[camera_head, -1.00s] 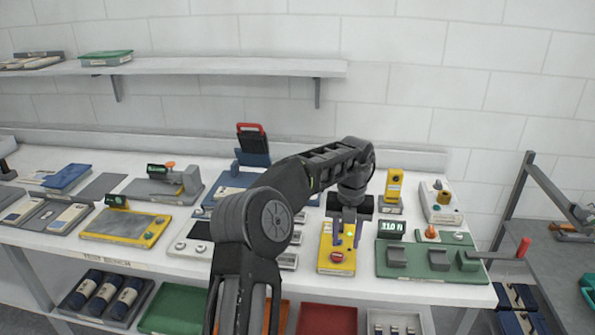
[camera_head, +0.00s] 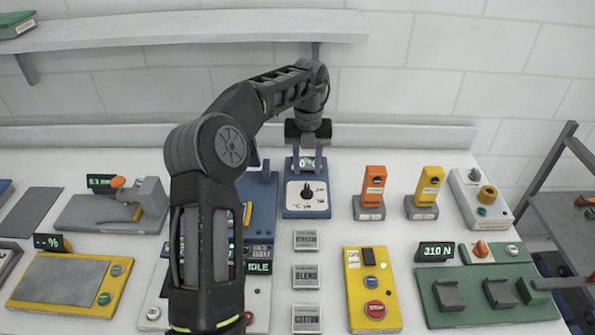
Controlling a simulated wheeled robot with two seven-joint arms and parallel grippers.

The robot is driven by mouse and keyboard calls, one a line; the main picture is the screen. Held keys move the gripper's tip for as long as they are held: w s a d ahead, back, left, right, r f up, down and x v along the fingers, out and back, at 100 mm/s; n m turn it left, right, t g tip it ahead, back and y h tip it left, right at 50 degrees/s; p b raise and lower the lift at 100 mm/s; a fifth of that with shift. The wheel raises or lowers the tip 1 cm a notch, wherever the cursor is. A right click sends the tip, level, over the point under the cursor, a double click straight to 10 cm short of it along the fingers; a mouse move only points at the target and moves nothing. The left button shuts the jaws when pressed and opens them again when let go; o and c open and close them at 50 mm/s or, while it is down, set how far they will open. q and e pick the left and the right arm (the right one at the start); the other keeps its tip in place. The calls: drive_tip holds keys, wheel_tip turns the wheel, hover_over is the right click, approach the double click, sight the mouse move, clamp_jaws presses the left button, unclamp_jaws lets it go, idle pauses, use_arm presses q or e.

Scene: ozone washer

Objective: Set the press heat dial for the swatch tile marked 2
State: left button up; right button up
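The heat dial (camera_head: 306,194) is a dark knob on a white face marked °C, on a blue unit (camera_head: 291,213) at the back of the table. A small display (camera_head: 300,167) above it shows a 0, partly covered by my fingers. My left gripper (camera_head: 307,169) points down just above the dial; its fingers are apart with nothing seen between them but the display. I cannot tell whether they touch the unit. Three grey swatch tiles lie in a column: an upper one (camera_head: 306,240) with unclear text, BLEND (camera_head: 306,277) and COTTON (camera_head: 306,318). No number 2 is readable. My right gripper is not in view.
The blue press (camera_head: 262,200) reading IDLE stands left, partly behind my arm. Orange (camera_head: 374,188) and yellow (camera_head: 429,188) handheld meters stand right. A yellow button box (camera_head: 372,290) and a green 310 N fixture (camera_head: 480,295) lie front right. White table shows between them.

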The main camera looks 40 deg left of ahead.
sight(307, 190)
use_arm(q)
drive_tip(key=shift+s+d+r, duration=0.15)
drive_tip(key=shift+d, duration=0.1)
drive_tip(key=shift+a+f, duration=0.15)
drive_tip(key=shift+f, duration=0.45)
wheel_tip(307, 190, down, 7)
drive_tip(key=shift+r+p, duration=0.15)
drive_tip(key=shift+p, duration=0.55)
drive_tip(key=shift+c, duration=0.3)
clamp_jaws()
